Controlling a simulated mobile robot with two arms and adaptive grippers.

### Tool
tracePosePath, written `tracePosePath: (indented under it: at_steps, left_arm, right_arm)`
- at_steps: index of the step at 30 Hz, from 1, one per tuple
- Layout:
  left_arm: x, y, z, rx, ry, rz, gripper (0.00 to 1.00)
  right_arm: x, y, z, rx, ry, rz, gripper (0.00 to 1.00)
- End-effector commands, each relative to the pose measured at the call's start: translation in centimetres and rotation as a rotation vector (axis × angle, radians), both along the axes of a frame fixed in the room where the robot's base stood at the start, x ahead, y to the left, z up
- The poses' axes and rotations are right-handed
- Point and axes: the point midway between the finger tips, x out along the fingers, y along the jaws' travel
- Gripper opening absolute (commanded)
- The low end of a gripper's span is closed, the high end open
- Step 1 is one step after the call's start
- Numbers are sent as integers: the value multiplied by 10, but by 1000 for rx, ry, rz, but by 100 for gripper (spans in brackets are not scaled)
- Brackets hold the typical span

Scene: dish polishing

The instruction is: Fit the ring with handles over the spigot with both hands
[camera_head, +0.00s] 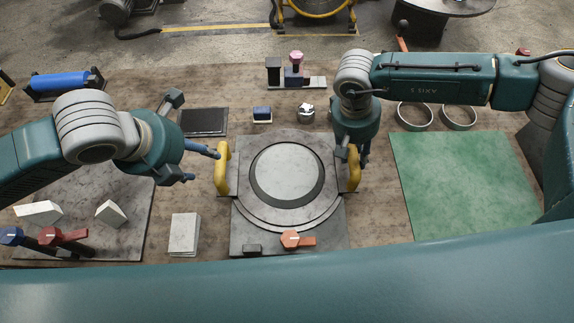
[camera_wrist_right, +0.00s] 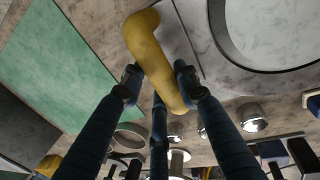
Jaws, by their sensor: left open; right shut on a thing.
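The grey ring (camera_head: 243,207) with two yellow handles lies around the round spigot (camera_head: 287,172), which has a pale top and dark rim, over a dark square base plate (camera_head: 335,238). I cannot tell how far down the ring sits. My left gripper (camera_head: 203,166) is open and empty, just left of the left yellow handle (camera_head: 222,168). My right gripper (camera_head: 353,158) is shut on the right yellow handle (camera_head: 354,172). In the right wrist view that handle (camera_wrist_right: 152,45) runs between the blue fingers. The arm partly hides this grip in the head view.
An orange-handled clamp (camera_head: 291,240) is at the plate's front edge. A pale block (camera_head: 184,233) stands left of the plate. A green mat (camera_head: 465,180) lies bare to the right, with two metal rings (camera_head: 459,117) behind it. A black tray (camera_head: 203,122) lies back left.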

Motion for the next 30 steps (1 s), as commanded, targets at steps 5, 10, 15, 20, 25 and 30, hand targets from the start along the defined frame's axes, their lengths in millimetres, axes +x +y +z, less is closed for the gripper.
tracePosePath:
  at_steps: [5,10,15,20,25,30]
  left_arm:
    - [0,0,0,0,-1,0,53]
    - [0,0,0,0,-1,0,53]
    - [0,0,0,-1,-1,0,53]
    - [0,0,0,-1,-1,0,53]
    - [0,0,0,-1,-1,0,53]
    - [0,0,0,-1,-1,-1,53]
  right_arm:
    - [1,1,3,1,-3,3,49]
    - [1,1,2,1,-2,1,53]
    - [1,1,3,1,-1,0,53]
    - [2,5,19,4,-5,2,53]
    - [1,11,54,3,-6,3,53]
    - [2,18,88,2,-6,2,53]
